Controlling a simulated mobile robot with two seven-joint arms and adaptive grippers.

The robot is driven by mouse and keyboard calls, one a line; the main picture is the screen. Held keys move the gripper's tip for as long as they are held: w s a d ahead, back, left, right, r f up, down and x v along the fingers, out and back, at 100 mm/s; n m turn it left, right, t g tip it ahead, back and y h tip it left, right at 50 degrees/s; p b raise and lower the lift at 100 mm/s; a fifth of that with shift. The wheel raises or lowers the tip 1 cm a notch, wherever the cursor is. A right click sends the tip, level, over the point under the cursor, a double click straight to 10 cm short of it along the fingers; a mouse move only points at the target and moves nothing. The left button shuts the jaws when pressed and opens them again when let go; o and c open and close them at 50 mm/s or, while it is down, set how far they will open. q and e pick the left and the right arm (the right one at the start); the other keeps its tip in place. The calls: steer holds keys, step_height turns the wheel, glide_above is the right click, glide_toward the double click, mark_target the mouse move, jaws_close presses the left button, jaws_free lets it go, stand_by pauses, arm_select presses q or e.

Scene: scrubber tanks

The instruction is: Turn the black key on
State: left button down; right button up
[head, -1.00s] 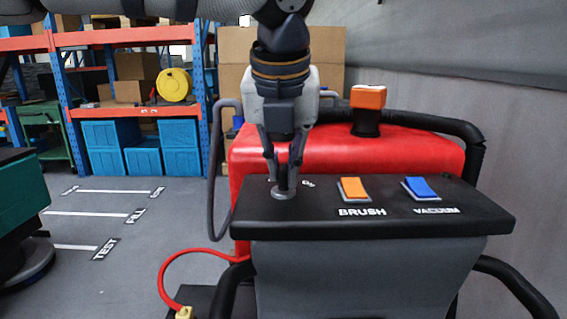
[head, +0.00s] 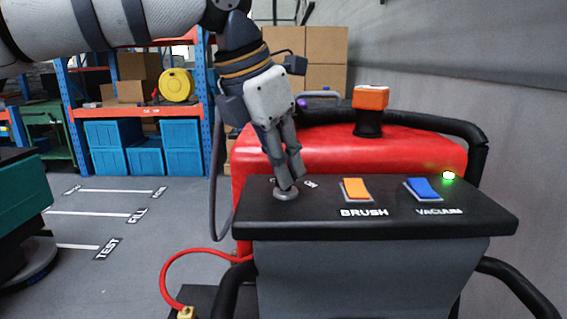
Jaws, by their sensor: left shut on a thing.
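My left gripper (head: 287,184) comes down from above, tilted, onto the left end of the black control panel (head: 375,219). Its fingers are shut on the black key, which they largely hide. The round grey key switch base (head: 285,195) shows just below the fingertips. White lettering beside the switch is partly covered. A green light (head: 448,175) glows at the panel's right rear. My right gripper is not in view.
An orange BRUSH switch (head: 355,189) and a blue VACUUM switch (head: 423,188) sit on the panel to the right. Behind are the red tank (head: 400,152) and an orange-topped knob (head: 370,98). A dark hose runs along the tank; floor is open at left.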

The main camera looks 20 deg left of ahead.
arm_select(q)
steer(key=shift+m+h, duration=0.3)
steer(key=shift+m, duration=0.6)
steer(key=c, duration=1.7)
jaws_free()
steer(key=shift+o, duration=0.2)
steer(key=v, duration=1.2)
steer(key=shift+w, duration=0.2)
